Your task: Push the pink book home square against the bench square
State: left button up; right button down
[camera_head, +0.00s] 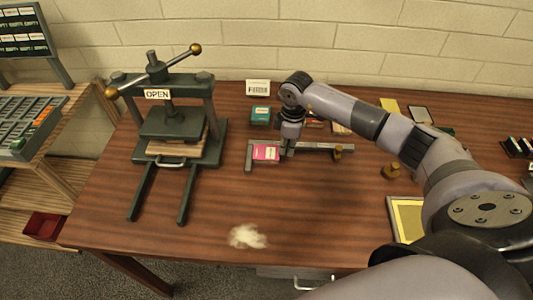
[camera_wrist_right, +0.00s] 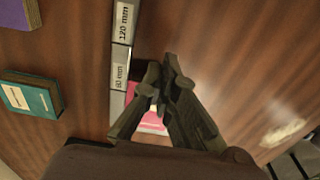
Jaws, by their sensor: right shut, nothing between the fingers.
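The pink book (camera_head: 266,153) lies flat on the table inside the corner of the grey bench square (camera_head: 320,145). The square's short arm is on the book's left and its long arm runs behind it. My right gripper (camera_head: 288,150) points down, shut and empty, at the book's right side. My left gripper is not in view.
A teal book (camera_head: 260,115) lies behind the square, near a white card (camera_head: 257,87). A press (camera_head: 160,125) marked OPEN stands on the left.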

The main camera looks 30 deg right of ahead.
jog(key=shift+d+r+p, duration=0.15)
jog(key=shift+r+p, duration=0.75)
jog(key=shift+p, duration=0.25)
jog(key=shift+s+d+r+p, duration=0.1)
jog(key=shift+s+r+p, duration=0.05)
jog(key=shift+r+p, duration=0.45)
jog(key=shift+s+d+r+p, duration=0.1)
jog(key=shift+r+p, duration=0.3)
jog(key=shift+r, duration=0.3)
